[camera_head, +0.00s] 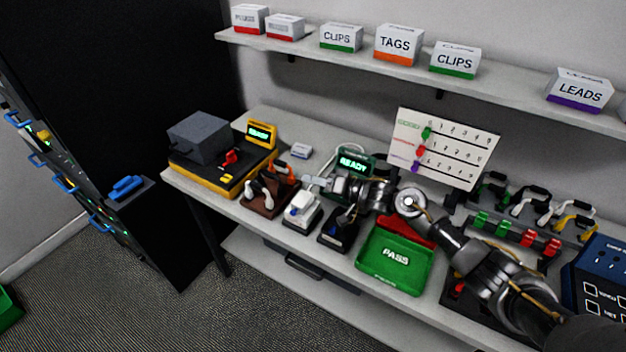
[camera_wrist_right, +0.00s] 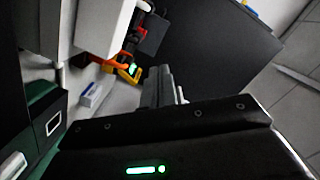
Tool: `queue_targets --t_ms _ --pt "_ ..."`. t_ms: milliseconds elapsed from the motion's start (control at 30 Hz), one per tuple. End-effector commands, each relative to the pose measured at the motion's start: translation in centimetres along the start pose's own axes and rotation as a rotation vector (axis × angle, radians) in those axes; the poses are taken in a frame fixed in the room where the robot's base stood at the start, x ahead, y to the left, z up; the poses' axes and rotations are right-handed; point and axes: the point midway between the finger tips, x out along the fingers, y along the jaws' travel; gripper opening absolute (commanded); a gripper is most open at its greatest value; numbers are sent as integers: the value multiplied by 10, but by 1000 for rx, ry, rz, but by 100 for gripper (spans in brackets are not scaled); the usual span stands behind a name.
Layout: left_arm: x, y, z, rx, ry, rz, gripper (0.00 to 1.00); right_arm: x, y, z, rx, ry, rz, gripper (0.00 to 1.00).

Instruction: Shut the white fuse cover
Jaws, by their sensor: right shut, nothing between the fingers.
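My right gripper (camera_head: 322,184) comes in from the right, just above and right of this unit. It is shut and empty. Whether its tips touch the cover cannot be told. In the right wrist view the shut fingers (camera_wrist_right: 162,88) show, with a large white block at upper left, perhaps part of this unit. My left gripper is not in view.
A black unit (camera_head: 338,232) stands just right of the white one, and a brown stand (camera_head: 268,198) with a white cable just left. A READY display (camera_head: 355,163) is behind my gripper. A yellow tester (camera_head: 218,178) is farther left.

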Motion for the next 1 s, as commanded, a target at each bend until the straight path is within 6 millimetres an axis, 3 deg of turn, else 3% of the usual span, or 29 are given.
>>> queue_targets --t_ms 267,633,767,1000 --pt "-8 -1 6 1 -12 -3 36 0 -4 2 3 1 -1 0" --pt "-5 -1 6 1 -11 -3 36 -4 -2 4 0 1 0 0" --pt "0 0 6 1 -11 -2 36 -21 0 5 -1 1 2 0" --pt "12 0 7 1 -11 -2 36 -69 0 5 -1 0 2 0"
